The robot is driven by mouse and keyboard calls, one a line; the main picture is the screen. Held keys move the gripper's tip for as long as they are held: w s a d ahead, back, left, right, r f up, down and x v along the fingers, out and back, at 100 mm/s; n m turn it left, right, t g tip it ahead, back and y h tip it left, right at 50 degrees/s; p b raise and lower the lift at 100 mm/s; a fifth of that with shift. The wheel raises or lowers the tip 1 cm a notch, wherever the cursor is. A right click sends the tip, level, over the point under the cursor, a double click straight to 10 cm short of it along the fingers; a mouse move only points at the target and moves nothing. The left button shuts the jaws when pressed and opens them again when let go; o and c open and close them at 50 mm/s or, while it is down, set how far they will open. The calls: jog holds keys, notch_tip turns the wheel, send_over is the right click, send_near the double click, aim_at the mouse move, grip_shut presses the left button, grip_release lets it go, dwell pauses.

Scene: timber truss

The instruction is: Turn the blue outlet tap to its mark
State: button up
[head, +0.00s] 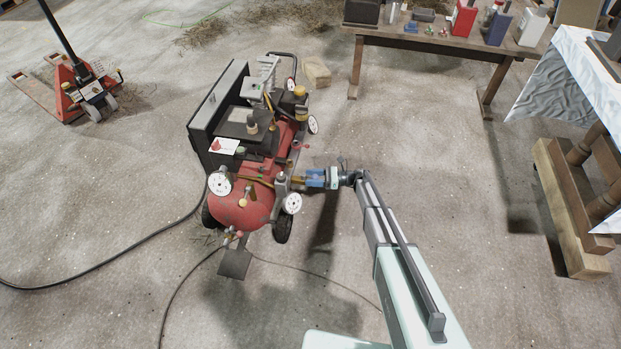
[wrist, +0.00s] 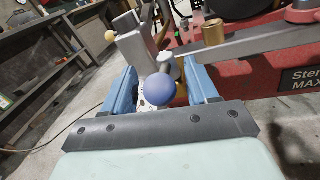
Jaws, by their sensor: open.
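The blue outlet tap shows in the wrist view as a round blue knob (wrist: 160,89) on a short grey stem, joined to grey metal fittings. My gripper (wrist: 160,68) is open, with one blue finger on each side of the knob and stem. Gaps show on both sides, so it does not look gripped. In the head view my gripper (head: 307,179) reaches in from the right to the side of the red compressor (head: 240,207). There the tap is too small or hidden to make out. I cannot make out its mark.
Grey pipework and a brass fitting (wrist: 213,32) sit just beyond the fingers, with a yellow knob (wrist: 110,36) to the left. White gauges (head: 291,203) stand close to my gripper. A hose (head: 110,262) lies on the floor.

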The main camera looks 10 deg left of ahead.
jog(key=shift+s+a, duration=0.1)
jog(key=shift+a, duration=0.35)
